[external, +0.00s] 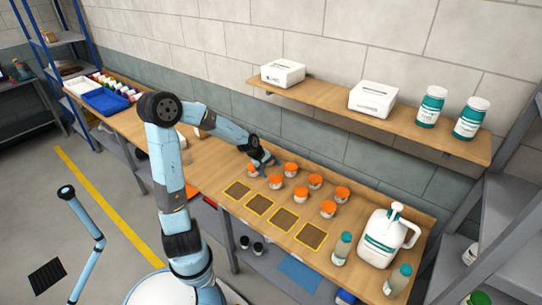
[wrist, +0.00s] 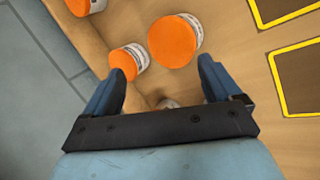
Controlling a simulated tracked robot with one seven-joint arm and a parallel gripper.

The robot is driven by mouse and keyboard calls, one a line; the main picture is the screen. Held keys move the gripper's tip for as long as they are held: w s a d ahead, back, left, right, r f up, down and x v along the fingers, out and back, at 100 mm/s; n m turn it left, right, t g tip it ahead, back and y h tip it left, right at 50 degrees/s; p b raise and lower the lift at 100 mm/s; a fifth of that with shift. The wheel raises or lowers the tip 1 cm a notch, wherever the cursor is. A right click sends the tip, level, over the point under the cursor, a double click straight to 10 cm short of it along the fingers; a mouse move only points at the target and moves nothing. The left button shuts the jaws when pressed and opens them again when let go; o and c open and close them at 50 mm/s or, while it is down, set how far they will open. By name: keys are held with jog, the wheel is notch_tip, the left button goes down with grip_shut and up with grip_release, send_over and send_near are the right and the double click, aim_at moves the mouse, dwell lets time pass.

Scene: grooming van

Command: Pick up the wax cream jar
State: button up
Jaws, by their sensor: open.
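Several white jars with orange lids stand on the wooden bench in two rough rows. I cannot read which one is the wax cream jar. My gripper (external: 264,160) is low over the left end of the rows, close to the leftmost jar (external: 253,169) and the front-row jar (external: 275,182). In the wrist view my gripper (wrist: 163,72) is open and empty. A large orange-lidded jar (wrist: 175,42) lies just beyond the fingertips. A smaller-looking one (wrist: 127,63) is by the left fingertip. A pale object (wrist: 167,103) between the fingers is mostly hidden.
Yellow-edged dark squares (external: 256,205) lie in front of the jars. A large white pump jug (external: 383,238) and small bottles (external: 342,249) stand at the right end. A shelf (external: 420,134) with boxes and tubs hangs above. A blue tray (external: 106,102) is far left.

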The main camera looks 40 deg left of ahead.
jog(key=w+a+r+n+t+h, duration=0.3)
jog(key=w+a+r+n+t, duration=0.4)
jog(key=a+n, duration=0.4)
jog(key=s+a+r+n+t+y, duration=0.3)
jog(key=a+r+n, duration=0.35)
jog(key=a, duration=0.45)
jog(key=s+a+r+n+t+y, duration=0.25)
jog(key=a+r+n, duration=0.25)
jog(key=a+r, duration=0.5)
jog(key=shift+t, duration=0.25)
jog(key=f, duration=0.9)
jog(key=a+f, duration=0.1)
jog(key=f, duration=0.8)
jog(key=w+f, duration=0.1)
jog(key=f, duration=0.9)
jog(key=shift+a+f, duration=0.1)
jog(key=shift+a, duration=0.1)
jog(key=w, duration=0.8)
jog(key=shift+w+d, duration=0.2)
jog(key=shift+d, duration=0.1)
jog(key=shift+w+r, duration=0.15)
jog(key=shift+w, duration=1.15)
jog(key=shift+w+r, duration=0.1)
jog(key=shift+w, duration=1.2)
